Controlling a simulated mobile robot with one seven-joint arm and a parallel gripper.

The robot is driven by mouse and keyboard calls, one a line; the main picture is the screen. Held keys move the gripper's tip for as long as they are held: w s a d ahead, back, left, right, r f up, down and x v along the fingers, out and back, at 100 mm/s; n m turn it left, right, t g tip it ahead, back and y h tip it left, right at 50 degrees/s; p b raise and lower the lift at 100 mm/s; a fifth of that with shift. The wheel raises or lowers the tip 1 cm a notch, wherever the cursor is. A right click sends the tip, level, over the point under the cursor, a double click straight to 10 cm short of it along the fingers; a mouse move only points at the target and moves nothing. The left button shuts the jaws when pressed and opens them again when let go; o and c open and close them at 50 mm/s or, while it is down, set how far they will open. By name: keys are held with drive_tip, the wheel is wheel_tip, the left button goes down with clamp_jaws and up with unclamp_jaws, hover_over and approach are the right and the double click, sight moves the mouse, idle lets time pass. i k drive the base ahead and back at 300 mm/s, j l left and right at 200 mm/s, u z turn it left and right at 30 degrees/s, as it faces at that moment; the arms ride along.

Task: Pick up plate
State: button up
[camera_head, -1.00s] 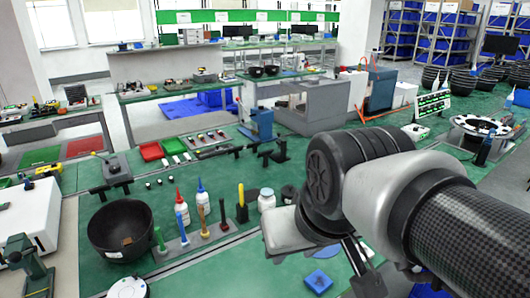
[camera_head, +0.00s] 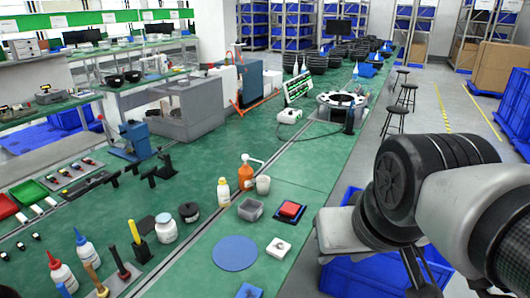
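A flat, round blue disc (camera_head: 234,253) lies on the green bench top at the bottom centre; it is the only plate-like thing I make out. Nothing lies on it. My gripper (camera_head: 416,272) is at the lower right, to the right of the disc and apart from it, over the blue crates beyond the bench edge. Two dark fingers show with a gap between them and nothing held. The wrist hides part of the gripper, and its tips are hard to make out.
Near the disc are a white block with a round top (camera_head: 278,248), a red button box (camera_head: 290,210), a grey tray (camera_head: 250,209), a white cup (camera_head: 263,185) and an orange pump bottle (camera_head: 246,172). Bottles and tools stand at left. Stools (camera_head: 395,118) stand in the aisle.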

sight(289, 210)
drive_tip(key=l+u, duration=0.1)
drive_tip(key=u, duration=0.5)
drive_tip(key=i+l+u, duration=0.2)
drive_tip(key=l, duration=0.15)
drive_tip(key=l+u, duration=0.25)
drive_tip(key=i+l+u, duration=0.2)
drive_tip(key=l, duration=0.25)
drive_tip(key=l+u, duration=0.1)
drive_tip(key=l, duration=1.2)
